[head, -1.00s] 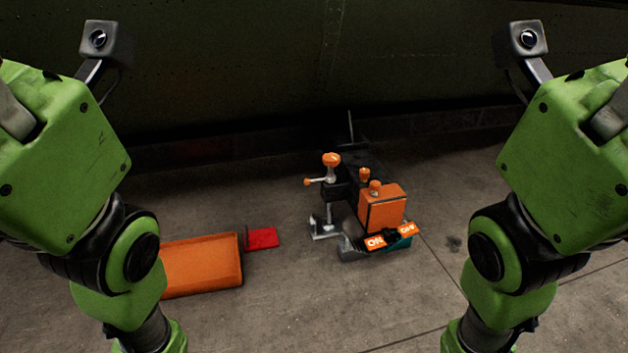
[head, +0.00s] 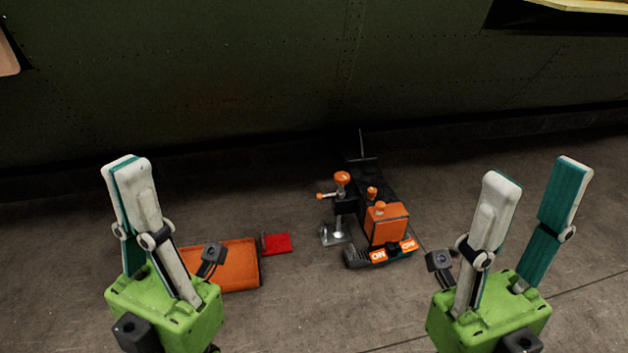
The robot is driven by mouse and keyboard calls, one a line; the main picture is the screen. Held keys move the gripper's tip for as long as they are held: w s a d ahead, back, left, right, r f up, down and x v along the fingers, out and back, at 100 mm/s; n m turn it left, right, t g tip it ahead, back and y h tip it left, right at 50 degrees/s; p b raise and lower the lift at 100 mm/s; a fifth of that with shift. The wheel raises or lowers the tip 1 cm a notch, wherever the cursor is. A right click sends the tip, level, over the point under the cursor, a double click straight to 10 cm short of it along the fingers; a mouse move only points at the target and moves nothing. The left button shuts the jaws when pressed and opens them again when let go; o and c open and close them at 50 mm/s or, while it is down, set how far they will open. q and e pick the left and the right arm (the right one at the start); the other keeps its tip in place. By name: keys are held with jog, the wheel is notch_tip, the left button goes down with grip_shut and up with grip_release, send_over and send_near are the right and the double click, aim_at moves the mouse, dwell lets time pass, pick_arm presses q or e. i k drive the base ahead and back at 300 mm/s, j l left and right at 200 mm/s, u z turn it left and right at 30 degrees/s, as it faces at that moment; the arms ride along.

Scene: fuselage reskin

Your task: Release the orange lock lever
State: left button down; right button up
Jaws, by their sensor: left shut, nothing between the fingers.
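A dark machine (head: 382,184) with an orange block (head: 386,226) sits on the floor near the middle. On its left is an upright post with an orange knob (head: 342,177) and a small orange-tipped handle (head: 320,196). Smaller orange knobs (head: 372,193) stand above the block. An orange ON label (head: 378,255) is at its front. I cannot tell which orange part is the lock lever. My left gripper (head: 128,160) is shut and empty, well left of the machine. My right gripper (head: 538,172) is open and empty, to its right. Neither touches the machine.
An orange tray (head: 232,268) lies partly behind my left gripper. A flat red piece (head: 277,243) lies between it and the machine. A dark green riveted wall (head: 270,80) stands behind. The floor in front of the machine is clear.

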aim_at(319, 196)
jog(key=i+j+z, duration=0.4)
jog(key=i+j, duration=0.15)
jog(key=i+j+z, duration=0.2)
jog(key=j, duration=0.2)
jog(key=i+j+z, duration=0.4)
jog(key=j, duration=0.4)
